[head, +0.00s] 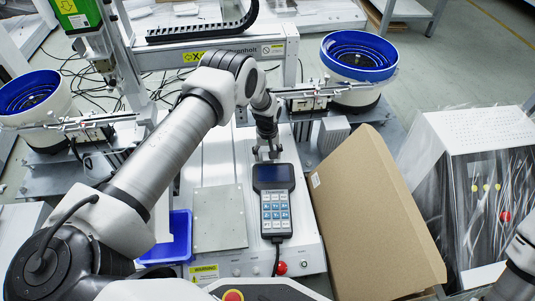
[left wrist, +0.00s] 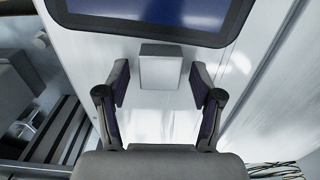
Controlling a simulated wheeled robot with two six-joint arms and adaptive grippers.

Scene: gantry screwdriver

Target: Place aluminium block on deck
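A small grey aluminium block (left wrist: 160,70) shows in the left wrist view, against the white deck (left wrist: 165,118) and close to the dark edge of the pendant. My left gripper (left wrist: 160,78) is open, with one finger at either side of the block and a visible gap on both sides. In the head view my left gripper (head: 267,153) points down over the deck, just behind the pendant (head: 273,198). I cannot make out the block there; the gripper hides that spot. My right gripper is out of view.
A grey plate (head: 219,217) and a blue bin (head: 170,240) lie left of the pendant. A large cardboard box (head: 370,215) leans at the right. Bowl feeders (head: 358,57) stand on both sides, and a gantry beam (head: 215,52) crosses behind.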

